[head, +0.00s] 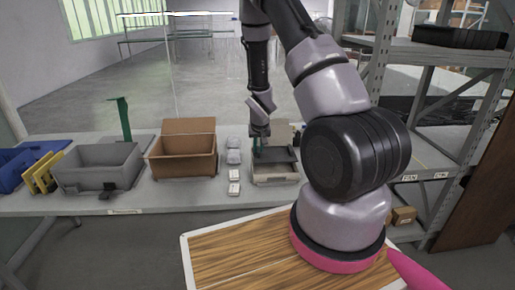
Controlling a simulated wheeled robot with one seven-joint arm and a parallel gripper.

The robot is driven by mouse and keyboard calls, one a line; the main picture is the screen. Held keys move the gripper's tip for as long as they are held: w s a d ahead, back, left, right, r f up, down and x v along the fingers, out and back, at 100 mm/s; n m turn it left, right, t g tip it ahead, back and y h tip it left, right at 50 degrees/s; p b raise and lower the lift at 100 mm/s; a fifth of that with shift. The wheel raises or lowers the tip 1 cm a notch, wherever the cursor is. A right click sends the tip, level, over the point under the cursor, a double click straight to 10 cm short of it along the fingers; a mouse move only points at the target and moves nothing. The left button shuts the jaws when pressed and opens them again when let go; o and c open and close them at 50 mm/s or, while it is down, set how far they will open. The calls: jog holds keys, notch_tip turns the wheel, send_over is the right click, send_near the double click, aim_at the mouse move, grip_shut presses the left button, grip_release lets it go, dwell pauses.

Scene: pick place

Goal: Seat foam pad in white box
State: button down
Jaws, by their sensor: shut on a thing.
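The white box (275,180) is a low, pale open box on the workbench, right of the cardboard box. My gripper (260,135) points down over its back left part and is shut. The foam pad (276,155) appears as a dark grey slab at the box's opening, just under my gripper. The fingertips are small and partly hidden, so the exact grip and how deep the pad sits cannot be told. A bit of green shows beside the fingertips.
The cardboard box (183,165), a grey bin (85,178), yellow pieces (44,172) and a blue bin (12,180) stand to the left on the bench (150,200). Small white packs (234,174) lie close left of the white box. A metal shelf (440,55) stands right.

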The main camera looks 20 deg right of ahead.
jog(key=shift+d+f, duration=0.1)
jog(key=shift+f, duration=3.55)
jog(key=shift+f, duration=0.8)
jog(key=c, duration=0.8)
grip_release()
jog(key=c, duration=0.4)
jog(key=shift+o, duration=0.2)
jog(key=shift+r, duration=0.1)
jog(key=shift+r, duration=3.45)
